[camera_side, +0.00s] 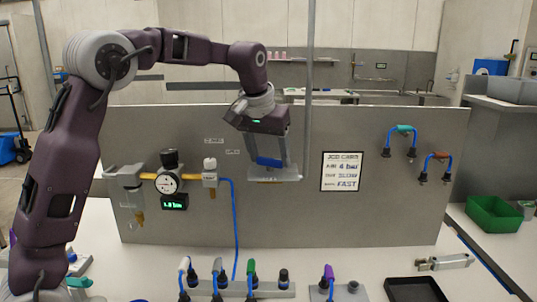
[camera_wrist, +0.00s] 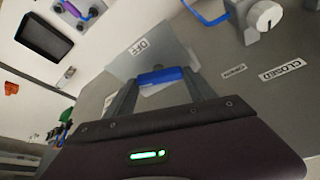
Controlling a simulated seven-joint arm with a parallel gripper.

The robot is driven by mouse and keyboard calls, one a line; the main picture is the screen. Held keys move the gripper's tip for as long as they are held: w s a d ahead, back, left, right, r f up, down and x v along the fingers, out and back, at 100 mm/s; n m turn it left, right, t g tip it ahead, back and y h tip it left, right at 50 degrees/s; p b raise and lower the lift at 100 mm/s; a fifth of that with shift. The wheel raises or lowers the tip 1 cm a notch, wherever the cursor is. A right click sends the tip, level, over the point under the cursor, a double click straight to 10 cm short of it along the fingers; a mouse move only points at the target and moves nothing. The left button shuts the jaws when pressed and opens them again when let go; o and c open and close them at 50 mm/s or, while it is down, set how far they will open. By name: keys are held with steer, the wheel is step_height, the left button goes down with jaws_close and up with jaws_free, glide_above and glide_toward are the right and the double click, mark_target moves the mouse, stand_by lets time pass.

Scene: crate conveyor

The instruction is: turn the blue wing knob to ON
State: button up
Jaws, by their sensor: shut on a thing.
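The blue wing knob (camera_side: 268,162) is at the grey upright panel, left of the job card. It also shows as a blue bar (camera_wrist: 160,75) in the wrist view. My gripper (camera_side: 268,166) is at the panel, with one finger at each end of the knob. In the wrist view my gripper (camera_wrist: 160,84) is shut on the knob, which lies crosswise between the fingertips. An OFF label (camera_wrist: 138,46) shows beside the knob in the wrist view. No ON label is readable, and the knob's mount is largely hidden.
A pressure gauge (camera_side: 167,184) and a white valve knob (camera_side: 210,165) are on the panel to the left. A CLOSED label (camera_wrist: 282,70) is near that valve. The job card (camera_side: 342,171) is on the right. Coloured hose fittings stand on the bench below.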

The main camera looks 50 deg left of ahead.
steer(key=shift+d+n+g+y, duration=0.1)
steer(key=shift+n+g+y, duration=0.45)
steer(key=shift+n, duration=1.55)
steer(key=shift+y, duration=0.25)
steer(key=o, duration=1.1)
steer(key=shift+r, duration=0.1)
steer(key=v, duration=0.7)
